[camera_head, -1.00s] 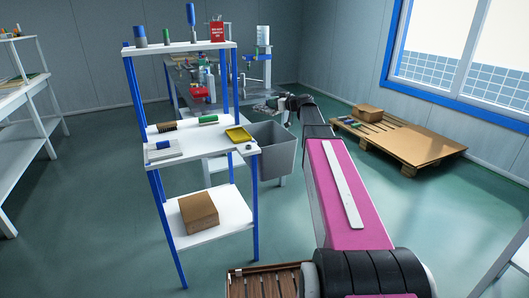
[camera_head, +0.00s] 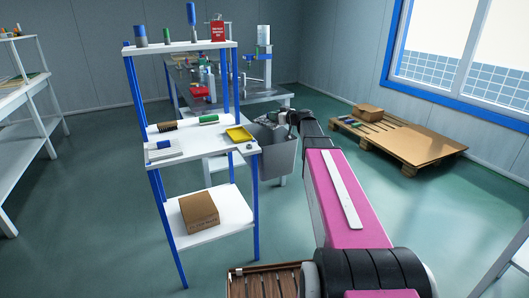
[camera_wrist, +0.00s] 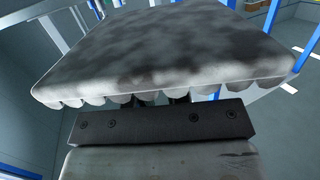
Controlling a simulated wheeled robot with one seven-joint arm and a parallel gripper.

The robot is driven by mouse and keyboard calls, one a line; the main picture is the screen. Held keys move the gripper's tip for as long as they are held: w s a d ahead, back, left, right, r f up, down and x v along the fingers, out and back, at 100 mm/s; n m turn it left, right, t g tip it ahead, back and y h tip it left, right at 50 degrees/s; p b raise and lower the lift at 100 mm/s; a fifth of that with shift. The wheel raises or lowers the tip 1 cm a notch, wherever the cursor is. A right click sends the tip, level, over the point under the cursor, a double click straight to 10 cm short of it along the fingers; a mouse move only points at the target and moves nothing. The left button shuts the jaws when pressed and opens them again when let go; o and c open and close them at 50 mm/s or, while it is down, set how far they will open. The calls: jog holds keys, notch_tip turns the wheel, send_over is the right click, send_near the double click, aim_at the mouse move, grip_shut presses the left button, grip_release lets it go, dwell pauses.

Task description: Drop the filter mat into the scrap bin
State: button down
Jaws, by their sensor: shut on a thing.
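The filter mat (camera_wrist: 165,50) is a grey, mottled slab with a ribbed near edge and fills the upper part of the wrist view. My gripper (camera_wrist: 163,99) is shut on its near edge; the fingertips are mostly hidden under the mat. In the head view my gripper (camera_head: 284,120) is at the far end of my arm, over the mouth of the scrap bin.
A blue-post shelf rack (camera_head: 222,238) stands close left of the bin, with a yellow tray (camera_head: 239,134) and a cardboard box (camera_head: 199,210). A workbench (camera_head: 254,97) is behind the bin. A wooden pallet (camera_head: 400,144) lies to the right, with open floor between.

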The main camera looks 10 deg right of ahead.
jog(key=c, duration=1)
grip_release()
jog(key=shift+r, duration=0.1)
jog(key=shift+r, duration=0.3)
notch_tip(320, 180, up, 4)
jog(key=shift+s+a+f, duration=0.1)
jog(key=shift+f, duration=0.05)
jog(key=s+a+r, duration=0.2)
jog(key=a, duration=0.1)
jog(key=s+a+r, duration=0.1)
jog(key=a+r, duration=0.1)
jog(key=a, duration=0.1)
jog(key=s+a+r, duration=0.2)
jog(key=a, duration=0.2)
jog(key=shift+s+r, duration=0.25)
jog(key=shift+s, duration=0.1)
